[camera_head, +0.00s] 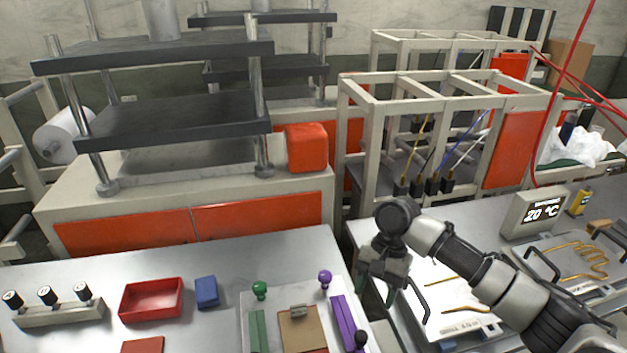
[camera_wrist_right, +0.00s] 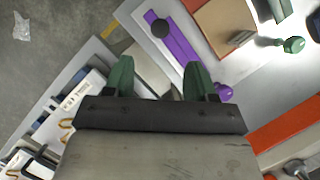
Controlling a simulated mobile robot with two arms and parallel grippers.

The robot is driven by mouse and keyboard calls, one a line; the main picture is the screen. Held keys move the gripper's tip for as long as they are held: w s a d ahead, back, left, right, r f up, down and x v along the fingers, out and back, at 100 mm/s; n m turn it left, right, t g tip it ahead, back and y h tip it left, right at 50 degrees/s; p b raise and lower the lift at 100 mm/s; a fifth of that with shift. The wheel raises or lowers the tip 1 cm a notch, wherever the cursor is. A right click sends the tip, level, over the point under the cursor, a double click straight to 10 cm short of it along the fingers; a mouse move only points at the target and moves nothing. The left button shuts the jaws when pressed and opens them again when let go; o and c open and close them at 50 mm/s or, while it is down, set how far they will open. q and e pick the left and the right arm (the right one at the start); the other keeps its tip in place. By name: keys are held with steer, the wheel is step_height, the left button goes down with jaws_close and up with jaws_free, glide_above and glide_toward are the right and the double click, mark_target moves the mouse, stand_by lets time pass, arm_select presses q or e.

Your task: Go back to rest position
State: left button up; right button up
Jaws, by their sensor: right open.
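My right gripper (camera_head: 389,283) hangs at the end of my right arm in the head view, above the gap between the left and right tables. In the right wrist view its two green fingertips (camera_wrist_right: 158,78) stand apart with nothing between them. Below them lies the edge of the left table's fixture plate, with a purple bar (camera_wrist_right: 177,52) and a purple knob (camera_wrist_right: 223,92) nearby. My left gripper does not show in either view.
The left table holds a red tray (camera_head: 152,299), a blue block (camera_head: 206,291) and a fixture with green (camera_head: 259,290) and purple (camera_head: 324,279) knobs. The right table has a display box (camera_head: 533,214) and metal plates with handles. A large press (camera_head: 175,130) and frames (camera_head: 440,100) stand behind.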

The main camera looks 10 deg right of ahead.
steer(key=s+a+f+n+t+y, duration=0.1)
steer(key=s+a+f+n+t, duration=0.2)
steer(key=s+a+f+n, duration=0.75)
steer(key=s+d+r+t+h, duration=0.35)
steer(key=s+d, duration=0.65)
steer(key=s, duration=0.4)
step_height(320, 180, down, 30)
steer(key=s+f+g+b, duration=0.1)
steer(key=b, duration=0.1)
steer(key=s+d+f+g+b, duration=0.1)
steer(key=s+d+f, duration=0.2)
steer(key=s+f, duration=1.2)
steer(key=shift+s+f+b, duration=0.35)
steer(key=shift+s+f, duration=0.05)
steer(key=shift+s, duration=0.1)
